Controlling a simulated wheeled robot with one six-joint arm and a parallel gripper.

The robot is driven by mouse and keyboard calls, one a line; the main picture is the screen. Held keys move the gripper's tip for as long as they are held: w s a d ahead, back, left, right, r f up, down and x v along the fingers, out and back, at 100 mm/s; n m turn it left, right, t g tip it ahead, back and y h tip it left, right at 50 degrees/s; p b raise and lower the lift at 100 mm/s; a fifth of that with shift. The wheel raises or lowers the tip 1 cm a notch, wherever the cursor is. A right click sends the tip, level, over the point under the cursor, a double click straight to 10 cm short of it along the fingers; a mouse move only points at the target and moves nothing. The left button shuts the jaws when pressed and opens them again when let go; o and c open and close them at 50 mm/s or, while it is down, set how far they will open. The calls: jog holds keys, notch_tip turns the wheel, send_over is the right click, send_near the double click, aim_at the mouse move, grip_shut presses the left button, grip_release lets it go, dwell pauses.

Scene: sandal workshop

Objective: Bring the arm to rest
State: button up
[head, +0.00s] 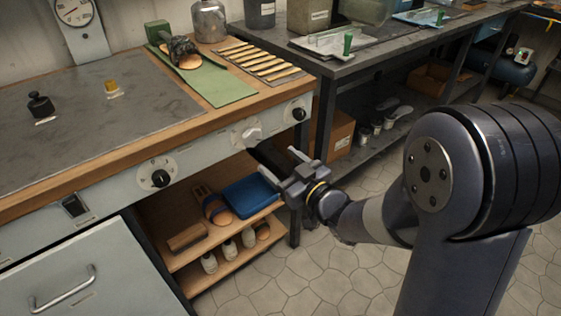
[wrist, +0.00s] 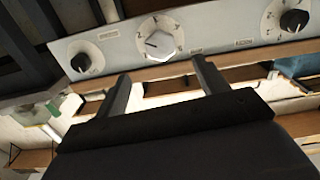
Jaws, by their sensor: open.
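My gripper (head: 282,166) is open and empty in the head view, just in front of the workbench's front panel, below and right of a white knob. In the wrist view my gripper (wrist: 162,85) shows its two fingers apart, with nothing between them. The white knob (wrist: 158,42) on the grey panel (wrist: 210,27) lies beyond the fingertips, apart from them. The same white knob (head: 252,134) shows in the head view. My arm reaches in from the right of the head view.
A black knob (head: 160,178) and another black knob (head: 299,114) flank the white one. A dark metal table (head: 335,68) stands behind. The tiled floor (head: 330,270) has free room.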

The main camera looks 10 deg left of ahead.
aim_at(254, 141)
jog(key=x, duration=1.1)
jog(key=shift+r, duration=0.1)
jog(key=shift+s+m+p, duration=0.1)
jog(key=shift+m+p, duration=0.2)
jog(key=shift+p, duration=0.25)
jog(key=shift+f+b, duration=0.2)
jog(key=shift+b, duration=0.2)
